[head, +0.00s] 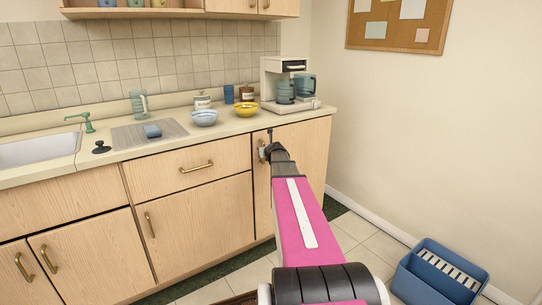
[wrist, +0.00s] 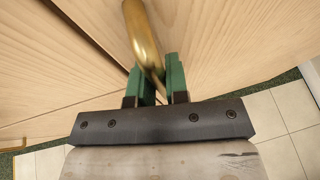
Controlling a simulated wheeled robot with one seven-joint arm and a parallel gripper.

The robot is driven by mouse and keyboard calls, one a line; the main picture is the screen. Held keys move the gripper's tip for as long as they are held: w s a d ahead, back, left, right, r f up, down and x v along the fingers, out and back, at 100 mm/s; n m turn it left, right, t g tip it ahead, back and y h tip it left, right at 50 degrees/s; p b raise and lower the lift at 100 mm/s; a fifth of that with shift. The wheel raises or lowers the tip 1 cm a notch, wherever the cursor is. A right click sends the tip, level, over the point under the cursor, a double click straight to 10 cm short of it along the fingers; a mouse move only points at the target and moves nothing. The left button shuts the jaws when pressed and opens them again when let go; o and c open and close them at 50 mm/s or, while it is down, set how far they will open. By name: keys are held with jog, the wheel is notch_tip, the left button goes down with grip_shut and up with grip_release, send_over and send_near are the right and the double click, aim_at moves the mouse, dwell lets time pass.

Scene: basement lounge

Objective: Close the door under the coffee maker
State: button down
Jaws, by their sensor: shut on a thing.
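The coffee maker (head: 273,82) stands at the right end of the counter. Below it is a light wood cabinet door (head: 308,160), which also fills the right of the wrist view (wrist: 235,45). My gripper (head: 266,151) is at the door's upper left. In the wrist view its green fingers (wrist: 160,76) are shut on the brass door handle (wrist: 142,32). A dark narrow gap runs along the door's left edge, beside the neighbouring front. The door looks nearly flush with the cabinet, but I cannot tell whether it is fully closed. My arm hides its lower part.
A drawer (head: 190,168) and another door (head: 200,230) lie left of this door. Bowls (head: 246,110) and jars stand on the counter (head: 228,127). A blue bin (head: 440,275) sits on the floor at right. The tiled floor between bin and cabinet looks clear.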

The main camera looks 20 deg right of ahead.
jog(key=shift+w+a, duration=0.1)
jog(key=shift+w, duration=0.65)
jog(key=shift+w, duration=0.1)
jog(key=c, duration=1.4)
grip_release()
jog(key=shift+a, duration=0.15)
